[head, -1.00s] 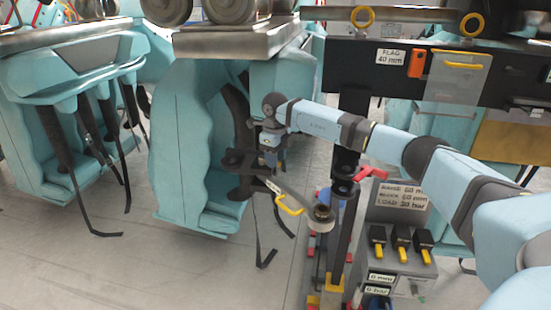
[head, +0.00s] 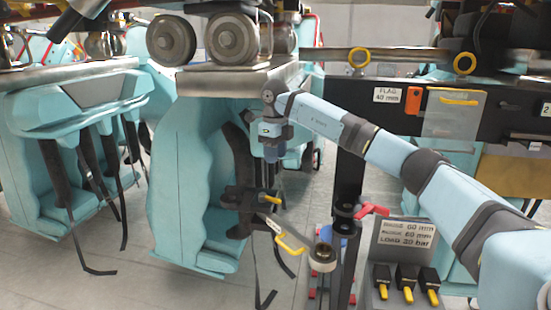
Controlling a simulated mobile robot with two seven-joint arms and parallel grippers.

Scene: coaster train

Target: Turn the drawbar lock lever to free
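A flat dark bracket (head: 245,197) stands out low beside the middle car's teal seat. Below it is a tagged lever with a yellow handle (head: 291,243). I cannot tell which of these is the drawbar lock lever. My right gripper (head: 271,156) points down above the bracket, apart from both levers. Its fingers are small and dark against the seat, so I cannot tell whether they are open or shut. My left gripper is not in view.
A grey box with yellow-tipped switches (head: 408,295) and a sign (head: 405,235) stands at the lower right. A dark beam with a flag plate (head: 453,112) crosses behind my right arm. Bare floor (head: 150,285) shows at lower left.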

